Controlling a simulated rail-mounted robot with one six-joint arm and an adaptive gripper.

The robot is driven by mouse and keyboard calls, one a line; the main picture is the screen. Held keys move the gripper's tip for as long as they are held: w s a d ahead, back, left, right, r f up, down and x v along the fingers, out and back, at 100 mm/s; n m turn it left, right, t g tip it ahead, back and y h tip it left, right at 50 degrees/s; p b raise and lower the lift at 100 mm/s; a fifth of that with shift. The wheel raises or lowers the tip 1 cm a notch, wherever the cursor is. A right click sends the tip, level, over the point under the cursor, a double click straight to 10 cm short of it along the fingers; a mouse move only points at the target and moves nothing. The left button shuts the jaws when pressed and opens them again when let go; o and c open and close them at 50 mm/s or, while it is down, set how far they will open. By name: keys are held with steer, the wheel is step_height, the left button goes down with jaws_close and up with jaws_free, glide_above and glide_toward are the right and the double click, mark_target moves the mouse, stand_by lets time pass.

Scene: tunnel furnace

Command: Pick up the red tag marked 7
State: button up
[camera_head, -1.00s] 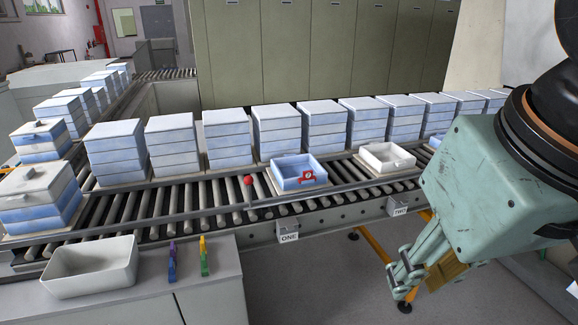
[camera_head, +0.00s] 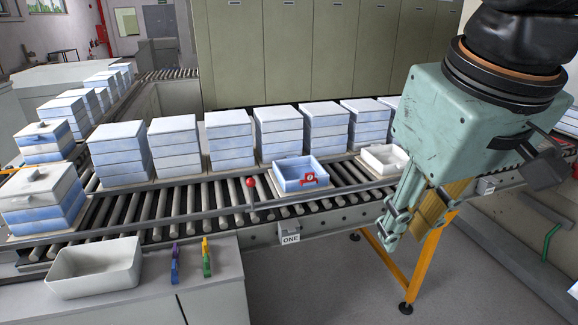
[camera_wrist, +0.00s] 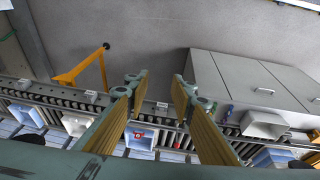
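The red tag (camera_head: 309,179) is on the right front part of an open blue tray (camera_head: 287,185) on the roller conveyor. Its white mark is too small to read. In the wrist view the tag (camera_wrist: 138,135) shows small, between my gripper's fingers and nearer the left one. My gripper (camera_head: 396,232) hangs to the right of the tag, in front of the conveyor. The wrist view shows its two fingers (camera_wrist: 157,84) wide apart with nothing between them.
Stacked blue-white boxes (camera_head: 228,140) line the conveyor's back. A red-knobbed lever (camera_head: 251,183) stands left of the blue tray. A white open tray (camera_head: 384,158) is to its right. A white bin (camera_head: 95,268) and coloured clips (camera_head: 206,258) rest on the front counter.

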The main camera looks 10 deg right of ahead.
mark_target(309, 178)
steer(key=w+r+n+g+h+p, duration=0.1)
steer(key=w+n+p, duration=0.15)
steer(key=w, duration=0.95)
steer(key=w+r+n+p, duration=0.2)
steer(key=w+n, duration=0.2)
steer(key=w, duration=0.8)
steer(key=w+r+n+g+h+p, duration=0.1)
steer(key=w+n+p, duration=0.15)
steer(key=w, duration=0.95)
steer(key=w+a+f+n+p, duration=0.1)
steer(key=w+f+n+p, duration=0.1)
steer(key=w+f, duration=0.4)
steer(key=w+a+f+n+h+p, duration=0.1)
steer(key=w+a+f+n, duration=0.1)
steer(key=w+f+n, duration=0.2)
steer(key=w+a+f+n+h+p, duration=0.1)
steer(key=w+a+f+n+p, duration=0.1)
steer(key=w+f, duration=0.8)
steer(key=w+n, duration=0.1)
steer(key=w, duration=0.7)
steer(key=shift+a+f+g+p, duration=0.2)
steer(key=shift+a+g+p, duration=0.1)
steer(key=shift+g, duration=0.1)
steer(key=shift+w, duration=0.1)
